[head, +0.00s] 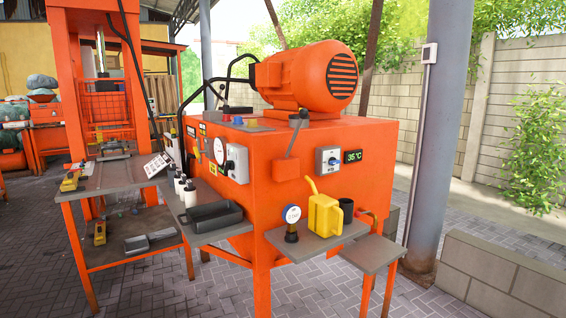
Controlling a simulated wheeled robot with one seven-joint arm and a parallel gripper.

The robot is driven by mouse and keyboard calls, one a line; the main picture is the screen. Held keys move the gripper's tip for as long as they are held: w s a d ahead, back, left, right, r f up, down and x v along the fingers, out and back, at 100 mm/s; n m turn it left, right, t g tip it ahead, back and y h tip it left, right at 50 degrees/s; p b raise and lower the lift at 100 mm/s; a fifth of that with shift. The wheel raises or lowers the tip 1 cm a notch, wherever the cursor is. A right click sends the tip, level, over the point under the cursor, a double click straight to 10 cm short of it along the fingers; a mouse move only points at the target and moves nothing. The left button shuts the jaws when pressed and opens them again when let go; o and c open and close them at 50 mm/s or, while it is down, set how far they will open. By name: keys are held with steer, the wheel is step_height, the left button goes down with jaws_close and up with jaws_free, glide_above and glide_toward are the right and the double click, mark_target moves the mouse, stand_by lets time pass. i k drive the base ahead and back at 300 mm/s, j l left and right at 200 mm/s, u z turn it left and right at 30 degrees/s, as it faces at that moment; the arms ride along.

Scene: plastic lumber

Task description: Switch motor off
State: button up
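The orange motor (290,78) with a black slotted end cover sits on top of the orange machine cabinet (345,190). A grey box with a rotary knob (329,160) is on the cabinet's right face, beside a display (354,156) reading 35 °C. A white control box (237,163) with a dark knob is on the left face. A black-knobbed lever (295,135) stands at the front corner. I cannot read the labels or tell which control belongs to the motor, nor whether it is on. My gripper is not in view.
A front shelf (318,241) holds a yellow oil can (325,212), a pressure gauge (291,220) and a dark mug. A black tray (212,216) and bottles sit on the left shelf. A grey pillar (440,130) stands right. Open paving (330,295) lies in front.

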mark_target(229, 165)
steer(key=i+j, duration=0.15)
steer(key=j, duration=0.25)
steer(key=i+j, duration=0.15)
steer(key=j, duration=0.2)
steer(key=i+j, duration=0.2)
steer(key=j, duration=0.2)
steer(key=i+j, duration=0.15)
steer(key=j, duration=0.25)
steer(key=i+j, duration=0.15)
steer(key=j, duration=0.25)
